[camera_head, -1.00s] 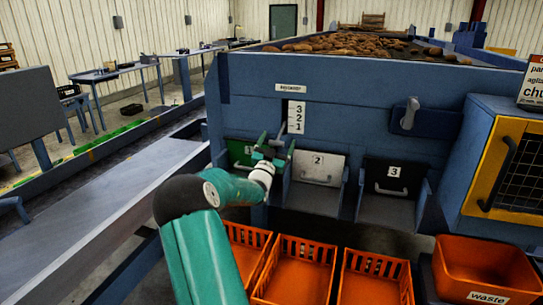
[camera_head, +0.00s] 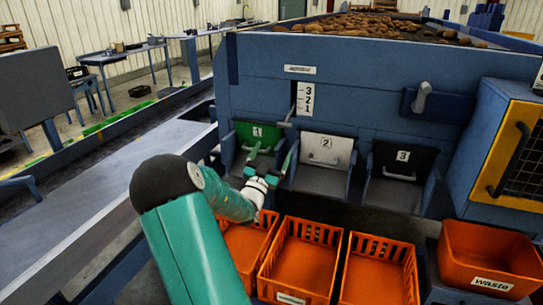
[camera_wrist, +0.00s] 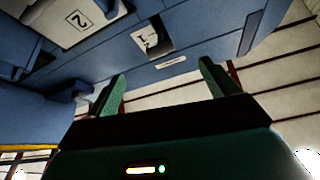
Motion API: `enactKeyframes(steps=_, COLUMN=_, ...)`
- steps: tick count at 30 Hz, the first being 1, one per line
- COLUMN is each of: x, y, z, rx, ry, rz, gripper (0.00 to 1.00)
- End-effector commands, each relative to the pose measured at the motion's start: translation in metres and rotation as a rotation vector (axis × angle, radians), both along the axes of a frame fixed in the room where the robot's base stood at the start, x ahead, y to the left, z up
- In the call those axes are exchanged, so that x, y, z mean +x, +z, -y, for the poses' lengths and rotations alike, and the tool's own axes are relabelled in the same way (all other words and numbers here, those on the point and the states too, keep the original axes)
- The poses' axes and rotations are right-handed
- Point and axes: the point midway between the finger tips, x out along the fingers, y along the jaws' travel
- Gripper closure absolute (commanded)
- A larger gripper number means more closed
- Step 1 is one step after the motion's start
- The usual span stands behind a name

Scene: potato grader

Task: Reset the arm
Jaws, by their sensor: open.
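My gripper (camera_head: 268,161) is open and empty, in front of the grader's blue front panel in the head view. It is between the green chute door marked 1 (camera_head: 257,136) and the pale chute door marked 2 (camera_head: 325,149). My green arm reaches up to it from the bottom of the picture. In the wrist view my gripper (camera_wrist: 165,92) shows two green fingers spread wide apart with nothing between them. The door marked 2 also shows there at the upper left (camera_wrist: 72,22), tilted in the picture.
Orange crates (camera_head: 300,252) stand below the chutes, close under my arm. An orange waste bin (camera_head: 490,258) is at the right. A black door marked 3 (camera_head: 400,160), a lever (camera_head: 422,98) and a yellow-framed cabinet (camera_head: 512,150) are further right. A long conveyor (camera_head: 90,215) runs at the left.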

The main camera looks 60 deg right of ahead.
Motion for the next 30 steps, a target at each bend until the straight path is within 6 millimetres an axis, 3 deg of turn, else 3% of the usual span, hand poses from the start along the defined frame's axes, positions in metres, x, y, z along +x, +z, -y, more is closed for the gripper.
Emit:
enactKeyframes(steps=13, x=0.002, y=0.000, z=0.000, rx=0.009, ry=0.004, rz=0.002, gripper=0.13)
enactKeyframes(steps=19, x=0.029, y=0.000, z=-0.015, rx=0.156, ry=0.091, rz=0.024, gripper=0.13)
enactKeyframes(steps=26, x=0.090, y=-0.002, z=-0.070, rx=0.454, ry=0.307, rz=0.011, gripper=0.13)
enactKeyframes(steps=30, x=0.123, y=0.000, z=-0.121, rx=0.612, ry=0.459, rz=-0.035, gripper=0.13)
